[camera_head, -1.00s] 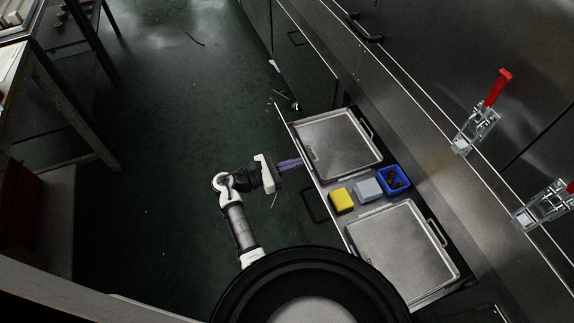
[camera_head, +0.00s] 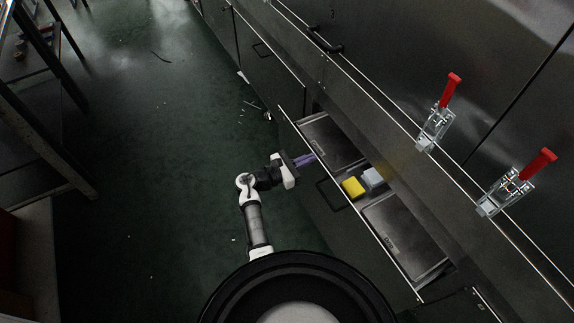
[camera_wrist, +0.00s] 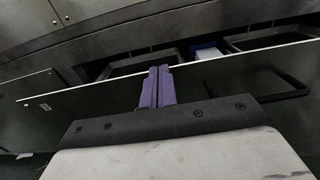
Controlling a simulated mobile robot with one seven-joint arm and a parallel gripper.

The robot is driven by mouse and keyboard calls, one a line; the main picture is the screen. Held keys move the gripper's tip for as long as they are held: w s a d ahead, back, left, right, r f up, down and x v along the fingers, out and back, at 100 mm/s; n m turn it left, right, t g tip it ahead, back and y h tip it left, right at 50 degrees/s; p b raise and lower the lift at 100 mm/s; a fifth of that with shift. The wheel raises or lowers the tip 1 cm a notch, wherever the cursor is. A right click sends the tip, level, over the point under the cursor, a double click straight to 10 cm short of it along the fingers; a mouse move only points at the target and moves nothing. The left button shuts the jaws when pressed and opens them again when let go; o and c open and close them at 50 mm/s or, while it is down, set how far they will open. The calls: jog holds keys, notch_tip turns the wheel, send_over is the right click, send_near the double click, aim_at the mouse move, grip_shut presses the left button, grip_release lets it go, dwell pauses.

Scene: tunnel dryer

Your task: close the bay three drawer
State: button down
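The drawer (camera_head: 352,207) stands partly open from the steel cabinet on the right in the head view. It holds two metal trays, one at the far end (camera_head: 330,138) and one at the near end (camera_head: 400,228), with a yellow block (camera_head: 353,187) and a grey block (camera_head: 372,177) between them. My gripper (camera_head: 308,159) is at the drawer's front panel, toward its far end. In the wrist view the purple fingers (camera_wrist: 157,88) are together with nothing seen between them, against or very near the panel (camera_wrist: 215,82). The drawer's bar handle (camera_wrist: 262,97) is to their right, not held.
Two red-handled toggle clamps, one (camera_head: 436,122) and another (camera_head: 515,185), are on the cabinet above the drawer. A dark rack (camera_head: 35,110) stands at the left. The green floor (camera_head: 150,150) between is mostly clear, with small debris near the cabinet.

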jog(key=x, duration=0.9)
jog(key=shift+w+d+b, duration=0.25)
jog(key=shift+d+b, duration=0.05)
jog(key=shift+b, duration=0.1)
jog(key=shift+s+a, duration=0.1)
